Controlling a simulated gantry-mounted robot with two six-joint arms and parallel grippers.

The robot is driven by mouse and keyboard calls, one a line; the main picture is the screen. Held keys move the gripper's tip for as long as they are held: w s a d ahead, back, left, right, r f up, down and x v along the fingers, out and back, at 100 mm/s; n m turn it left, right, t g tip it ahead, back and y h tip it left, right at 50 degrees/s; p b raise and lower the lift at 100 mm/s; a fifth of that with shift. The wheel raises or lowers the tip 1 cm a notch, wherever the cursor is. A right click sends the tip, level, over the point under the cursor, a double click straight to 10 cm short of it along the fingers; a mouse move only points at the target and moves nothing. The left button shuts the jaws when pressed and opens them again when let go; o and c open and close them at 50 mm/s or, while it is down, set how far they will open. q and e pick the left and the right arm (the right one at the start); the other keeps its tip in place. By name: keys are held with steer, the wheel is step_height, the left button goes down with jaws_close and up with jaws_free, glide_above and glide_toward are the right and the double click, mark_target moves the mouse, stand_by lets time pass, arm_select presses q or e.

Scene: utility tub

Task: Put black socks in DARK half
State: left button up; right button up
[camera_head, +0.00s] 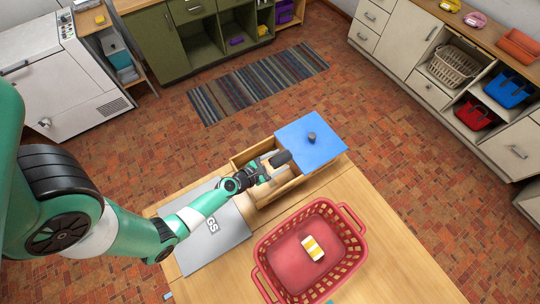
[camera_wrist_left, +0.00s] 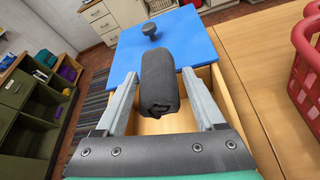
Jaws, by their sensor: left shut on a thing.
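My left gripper (camera_head: 273,163) is shut on a rolled pair of black socks (camera_head: 281,158), which also shows between its two fingers in the left wrist view (camera_wrist_left: 160,84). The gripper holds the socks over the open part of a wooden box (camera_head: 281,191), close to the edge of its blue lid (camera_head: 314,146). The blue lid has a dark knob and covers the right part of the box. The box's pale floor shows below the socks in the left wrist view; the rest of its inside is partly hidden. No marking of a dark half is readable. My right gripper is not in view.
A red basket (camera_head: 342,232) holds a rolled yellow-and-white striped item (camera_head: 312,247). A grey panel (camera_head: 226,246) with letters partly hidden by my arm lies on the table at left. Table space right of the basket (camera_head: 400,262) is clear.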

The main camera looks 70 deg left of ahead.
arm_select(q)
steer(key=f, duration=0.1)
steer(key=s+a+f+b, duration=0.1)
steer(key=f, duration=0.1)
steer(key=shift+s+a+f+b, duration=0.1)
steer(key=shift+s+a+b, duration=0.15)
steer(key=shift+a+b, duration=0.1)
steer(key=shift+s+a, duration=0.1)
steer(key=f+b, duration=0.1)
steer(key=f, duration=0.1)
steer(key=f+b, duration=0.1)
steer(key=b, duration=0.1)
steer(key=shift+s+a+f, duration=0.2)
steer(key=shift+f, duration=0.15)
steer(key=shift+r, duration=0.1)
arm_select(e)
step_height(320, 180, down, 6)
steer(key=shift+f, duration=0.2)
arm_select(q)
steer(key=shift+w+f+b, duration=0.1)
steer(key=shift+f+b, duration=0.5)
steer(key=shift+f, duration=0.15)
steer(key=o, duration=1.3)
steer(key=shift+r, duration=0.1)
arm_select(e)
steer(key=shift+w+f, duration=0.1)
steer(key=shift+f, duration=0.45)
